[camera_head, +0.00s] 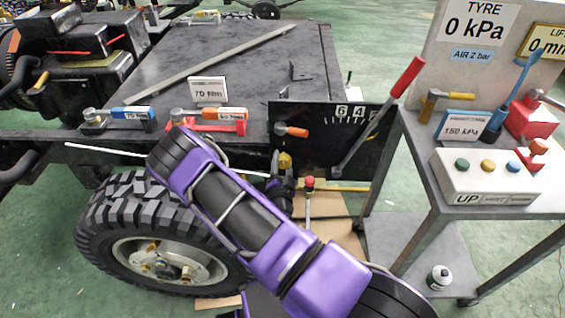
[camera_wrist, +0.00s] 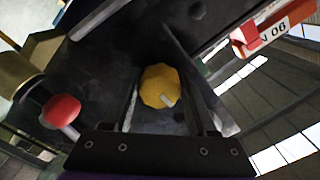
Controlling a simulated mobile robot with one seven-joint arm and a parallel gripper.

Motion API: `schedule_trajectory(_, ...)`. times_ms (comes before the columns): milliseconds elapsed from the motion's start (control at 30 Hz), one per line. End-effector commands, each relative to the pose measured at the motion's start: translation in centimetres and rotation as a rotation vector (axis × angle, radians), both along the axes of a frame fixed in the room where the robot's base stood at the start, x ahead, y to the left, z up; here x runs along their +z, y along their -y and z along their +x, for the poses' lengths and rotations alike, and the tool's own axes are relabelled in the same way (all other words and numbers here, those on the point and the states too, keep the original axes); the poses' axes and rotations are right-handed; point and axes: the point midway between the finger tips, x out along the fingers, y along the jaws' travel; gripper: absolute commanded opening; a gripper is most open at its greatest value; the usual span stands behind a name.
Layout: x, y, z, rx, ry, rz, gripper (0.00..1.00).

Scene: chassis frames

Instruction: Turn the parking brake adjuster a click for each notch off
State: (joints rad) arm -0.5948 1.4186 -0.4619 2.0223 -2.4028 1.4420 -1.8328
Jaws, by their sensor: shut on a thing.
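The adjuster is a yellow faceted knob with a pale pointer mark. It sits between my fingers in the wrist view (camera_wrist: 160,84) and shows small under the chassis edge in the head view (camera_head: 285,161). My gripper (camera_wrist: 162,98) is shut on the knob, one finger on each side. In the head view my gripper (camera_head: 284,178) is partly hidden by my purple arm. The parking brake lever (camera_head: 380,115) has a red grip and leans up to the right. It stands at a black plate (camera_head: 289,112) with white numbers, of which 6 and 4 read clearly.
A red ball-topped stem (camera_head: 310,184) stands just right of my gripper; it also shows in the wrist view (camera_wrist: 62,110). A tyre (camera_head: 118,220) is at lower left. A trolley (camera_head: 425,165) with a button box (camera_head: 487,178) is at right. Tools lie along the chassis edge.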

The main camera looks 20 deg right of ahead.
Motion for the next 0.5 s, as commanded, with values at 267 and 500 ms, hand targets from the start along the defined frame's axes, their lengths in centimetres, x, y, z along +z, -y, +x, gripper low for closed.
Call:
schedule_trajectory(267, 0.16, -0.15, -0.02, 0.003, 0.029, 0.093, 0.02)
schedule_trajectory(500, 0.32, -0.17, -0.01, 0.003, 0.09, 0.276, 0.02)
